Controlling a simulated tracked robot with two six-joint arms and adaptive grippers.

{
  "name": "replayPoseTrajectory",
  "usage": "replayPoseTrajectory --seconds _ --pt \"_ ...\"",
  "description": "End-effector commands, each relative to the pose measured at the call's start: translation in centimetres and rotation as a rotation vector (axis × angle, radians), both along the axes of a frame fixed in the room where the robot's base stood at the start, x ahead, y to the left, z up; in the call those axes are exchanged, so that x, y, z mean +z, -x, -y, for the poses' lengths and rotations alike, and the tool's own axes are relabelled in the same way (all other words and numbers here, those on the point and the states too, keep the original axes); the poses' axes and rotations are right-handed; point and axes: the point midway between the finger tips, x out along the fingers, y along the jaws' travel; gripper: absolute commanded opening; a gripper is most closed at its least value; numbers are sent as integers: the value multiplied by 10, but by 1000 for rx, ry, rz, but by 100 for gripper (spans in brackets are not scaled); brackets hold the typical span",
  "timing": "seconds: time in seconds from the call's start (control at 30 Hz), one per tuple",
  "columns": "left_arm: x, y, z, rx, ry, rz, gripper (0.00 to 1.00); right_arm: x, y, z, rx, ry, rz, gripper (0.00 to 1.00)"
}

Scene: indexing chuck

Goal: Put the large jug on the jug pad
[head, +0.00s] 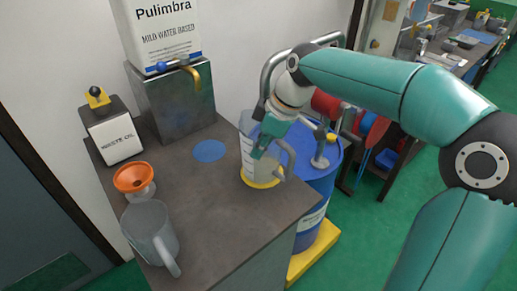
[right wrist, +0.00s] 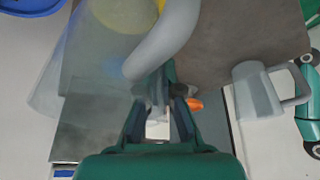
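A large translucent jug (head: 250,133) with measuring marks and pale contents stands upright on a round yellow pad (head: 262,184) near the right edge of the bench. It also shows in the right wrist view, its curved handle (right wrist: 165,42) crossing in front of the camera. My right gripper (head: 260,150) is at the jug, pointing down, its fingertips (right wrist: 160,92) close to the handle and the jug wall. A gap shows between its fingers, and I cannot tell whether they grip anything. A blue round pad (head: 209,151) lies bare on the bench. My left gripper is out of view.
A grey jug (head: 149,235) stands at the bench's front left, beside an orange funnel (head: 133,178) and a waste oil box (head: 115,137). A metal tank (head: 172,104) stands at the back. A blue drum (head: 318,180) is right of the bench (head: 215,210), whose middle is clear.

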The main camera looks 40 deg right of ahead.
Motion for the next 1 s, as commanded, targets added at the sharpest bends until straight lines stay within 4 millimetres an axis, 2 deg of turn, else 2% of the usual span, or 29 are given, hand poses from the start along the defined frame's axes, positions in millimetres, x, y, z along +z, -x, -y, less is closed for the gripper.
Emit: replayPoseTrajectory --seconds 0.33,0.5,0.53,0.87,1.0 --pt "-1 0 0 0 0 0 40 -5 0 0 1 0 2 0" --pt "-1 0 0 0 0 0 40 -5 0 0 1 0 0 29" --pt "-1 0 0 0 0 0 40 -5 0 0 1 0 0 31" --pt "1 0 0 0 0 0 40 -3 1 1 0 0 1 31" --pt "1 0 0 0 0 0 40 9 3 4 -1 1 5 31"
